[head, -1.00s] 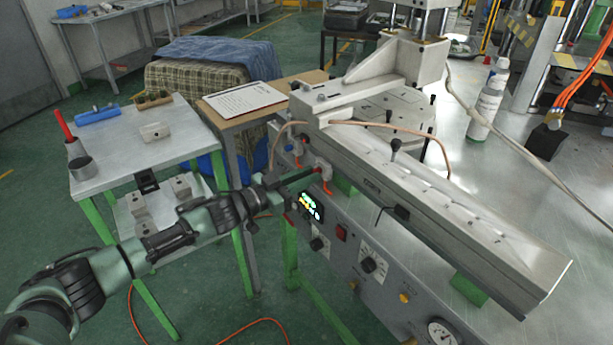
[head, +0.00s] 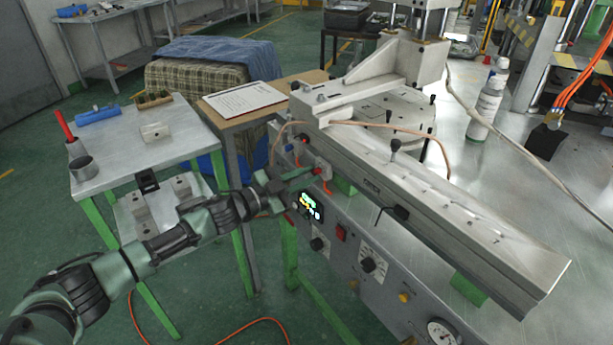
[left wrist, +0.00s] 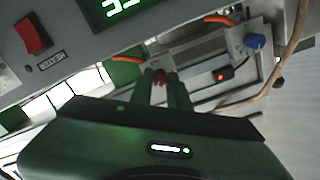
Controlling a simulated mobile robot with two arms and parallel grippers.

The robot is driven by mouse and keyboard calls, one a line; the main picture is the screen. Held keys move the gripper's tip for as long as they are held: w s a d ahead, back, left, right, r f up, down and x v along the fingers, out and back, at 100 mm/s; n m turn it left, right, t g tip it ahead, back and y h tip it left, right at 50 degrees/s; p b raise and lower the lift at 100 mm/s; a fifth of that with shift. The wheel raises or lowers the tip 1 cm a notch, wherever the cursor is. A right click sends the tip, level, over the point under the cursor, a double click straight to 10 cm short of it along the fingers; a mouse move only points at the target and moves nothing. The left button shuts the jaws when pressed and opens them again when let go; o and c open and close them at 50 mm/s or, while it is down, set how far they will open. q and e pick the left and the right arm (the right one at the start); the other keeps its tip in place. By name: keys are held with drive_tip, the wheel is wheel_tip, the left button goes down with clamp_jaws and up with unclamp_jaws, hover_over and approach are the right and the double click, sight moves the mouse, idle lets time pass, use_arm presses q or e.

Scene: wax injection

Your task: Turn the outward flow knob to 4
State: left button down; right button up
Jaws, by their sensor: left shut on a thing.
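My left gripper (head: 312,173) reaches in from the left to the upper left end of the wax machine's grey panel. It is shut on a small red knob (head: 318,171). In the left wrist view the red knob (left wrist: 160,77) shows between the two green fingertips. A blue knob (left wrist: 254,41) sits on a fitting to the right there, apart from the fingers. No number beside the red knob can be read. My right gripper is in neither view.
The panel has a green lit display (head: 309,205), a red switch (head: 341,233), a black dial (head: 368,265) and a gauge (head: 443,333). A copper-coloured hose (head: 390,127) arches over the machine. A white-topped table (head: 115,170) stands left.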

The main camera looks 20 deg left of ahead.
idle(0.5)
use_arm(q)
drive_tip(key=c, duration=1.3)
unclamp_jaws()
drive_tip(key=shift+c, duration=0.2)
drive_tip(key=v, duration=0.8)
drive_tip(key=shift+b, duration=0.45)
drive_tip(key=shift+w, duration=0.1)
